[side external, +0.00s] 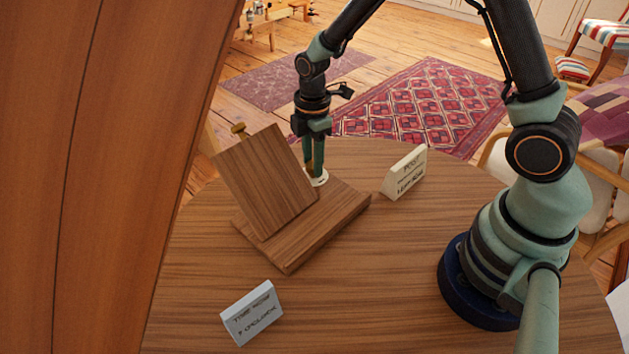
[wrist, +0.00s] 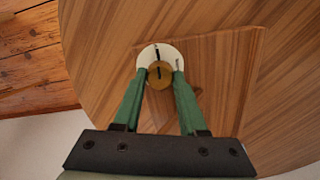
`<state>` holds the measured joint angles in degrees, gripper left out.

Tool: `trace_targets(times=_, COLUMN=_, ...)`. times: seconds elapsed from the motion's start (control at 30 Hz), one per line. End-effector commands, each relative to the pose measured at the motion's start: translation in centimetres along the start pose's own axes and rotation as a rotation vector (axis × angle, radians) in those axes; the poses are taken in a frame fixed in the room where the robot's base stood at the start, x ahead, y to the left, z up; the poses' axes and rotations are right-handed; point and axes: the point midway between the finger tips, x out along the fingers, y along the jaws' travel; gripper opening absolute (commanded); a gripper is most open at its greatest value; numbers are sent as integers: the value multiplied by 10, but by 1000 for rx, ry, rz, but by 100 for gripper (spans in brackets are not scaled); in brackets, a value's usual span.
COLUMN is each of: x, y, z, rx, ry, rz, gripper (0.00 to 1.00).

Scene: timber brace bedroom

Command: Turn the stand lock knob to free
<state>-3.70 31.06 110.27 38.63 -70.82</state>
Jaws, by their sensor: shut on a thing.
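The wooden stand (side external: 320,228) rests on the round table, with a tilted wooden board (side external: 265,180) on it. My gripper (side external: 315,172) points straight down behind the board, its green fingers at a white disc (side external: 318,179) by the stand's far edge. In the wrist view, the brass lock knob (wrist: 159,76) sits on that white disc (wrist: 147,56), between my gripper's fingertips (wrist: 160,80), which are shut on it. A dark line on the knob points roughly up the picture. Dark marks show on the disc, too small to read. The side view hides the knob.
A cream card (side external: 405,173) stands right of the stand, and a pale blue card (side external: 252,313) stands in front. A brass piece (side external: 238,128) tops the board. A large wooden panel (side external: 90,170) blocks the left. The table (side external: 370,290) is clear at front centre.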

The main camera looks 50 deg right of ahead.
Motion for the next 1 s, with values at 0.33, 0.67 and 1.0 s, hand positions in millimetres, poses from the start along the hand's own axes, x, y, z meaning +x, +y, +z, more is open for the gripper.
trace_targets(times=0.33, x=0, y=0, z=0, rx=242, ry=-1, rz=-1, gripper=0)
trace_targets(times=0.67, x=0, y=0, z=0, rx=556, ry=-1, rz=-1, gripper=0)
trace_targets(times=1.0, x=0, y=1, z=1, rx=880, ry=-1, rz=-1, gripper=0)
